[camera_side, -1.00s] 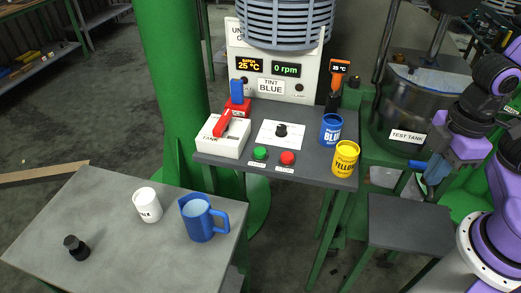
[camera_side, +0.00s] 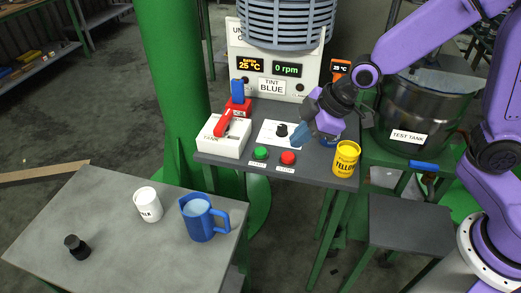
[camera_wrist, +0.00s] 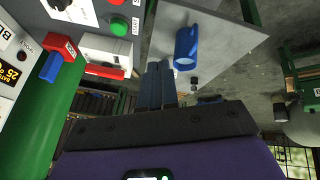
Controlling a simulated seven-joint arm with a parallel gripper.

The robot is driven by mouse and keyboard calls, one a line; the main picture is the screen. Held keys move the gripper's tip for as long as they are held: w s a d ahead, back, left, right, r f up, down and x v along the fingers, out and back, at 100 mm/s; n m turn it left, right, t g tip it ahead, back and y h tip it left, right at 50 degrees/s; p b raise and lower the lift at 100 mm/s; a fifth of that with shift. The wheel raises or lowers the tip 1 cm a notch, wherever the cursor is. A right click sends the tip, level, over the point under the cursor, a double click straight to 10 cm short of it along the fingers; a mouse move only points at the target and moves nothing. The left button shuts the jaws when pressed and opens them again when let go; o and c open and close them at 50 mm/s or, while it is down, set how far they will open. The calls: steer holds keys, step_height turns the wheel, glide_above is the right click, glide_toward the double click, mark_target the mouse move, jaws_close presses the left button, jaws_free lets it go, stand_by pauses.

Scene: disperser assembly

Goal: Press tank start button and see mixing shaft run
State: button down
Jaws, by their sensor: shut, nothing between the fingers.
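The green button (camera_side: 261,152) is at the front of the dark panel, with the red button (camera_side: 288,158) to its right. In the wrist view the green button (camera_wrist: 118,27) is at the upper left, with a small label beside it. My gripper (camera_side: 297,139) is shut and empty above the panel, just behind the red button and right of the green one, apart from the green one. Its closed blue fingers (camera_wrist: 160,85) also show in the wrist view. The display (camera_side: 288,70) reads 0 rpm. The test tank (camera_side: 405,108) stands at the right; no turning shaft is visible.
A white box with a red lever (camera_side: 223,124) stands left of the buttons. A black knob (camera_side: 281,130) is behind them. The yellow can (camera_side: 345,159) is at the panel's right edge. A blue jug (camera_side: 200,217) and white cup (camera_side: 148,205) stand on the near table.

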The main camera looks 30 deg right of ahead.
steer(key=w+a+f+t, duration=0.1)
steer(key=w+f+t, duration=0.1)
steer(key=w, duration=1.2)
steer(key=shift+f+n+t, duration=0.2)
steer(key=shift+n+t, duration=0.1)
steer(key=shift+t, duration=0.6)
steer(key=shift+s+f, duration=0.1)
steer(key=shift+f, duration=0.05)
glide_toward(258, 149)
steer(key=shift+w+a+f, duration=0.4)
steer(key=shift+w, duration=0.35)
steer(key=shift+w+a+f, duration=0.4)
steer(key=shift+w+f, duration=0.05)
steer(key=shift+w, duration=0.35)
steer(key=shift+w+a+f, duration=0.4)
steer(key=shift+w, duration=0.35)
steer(key=shift+f, duration=0.4)
steer(key=shift+f, duration=0.9)
steer(key=shift+r, duration=0.1)
stand_by(0.4)
steer(key=shift+r, duration=1.2)
